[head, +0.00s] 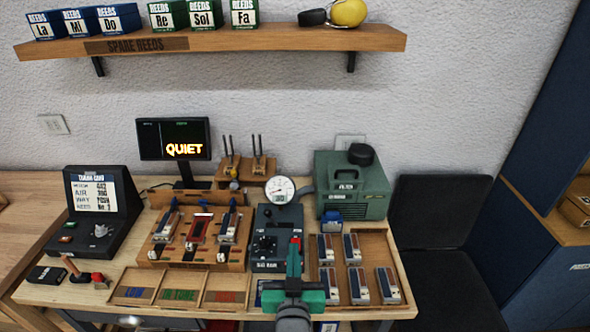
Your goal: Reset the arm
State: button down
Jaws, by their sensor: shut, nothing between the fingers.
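My gripper (294,245) is shut and empty. It is at the front of the workbench (60,295), pointing away from the camera, with my green and black wrist behind it at the bottom. In the picture its fingers overlap the right side of the dark box with a dial and knob (265,245). The wooden tray (378,240) with several small blocks is just to its right. I cannot tell how high the fingers are above the bench, and the wrist hides part of the front.
A wooden fixture (157,248) holds several reed blocks on the left, with labelled bins (178,297) in front. A shelf (270,40) hangs above. A dark chair (440,215) is at right.

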jog(key=s+f, duration=0.8)
jog(key=f, duration=0.1)
jog(key=s+f, duration=0.2)
jog(key=s, duration=1.2)
jog(key=s+f+g, duration=0.1)
jog(key=s+f, duration=0.2)
jog(key=s, duration=1.1)
jog(key=shift+s+d+f, duration=0.25)
jog(key=shift+s, duration=0.1)
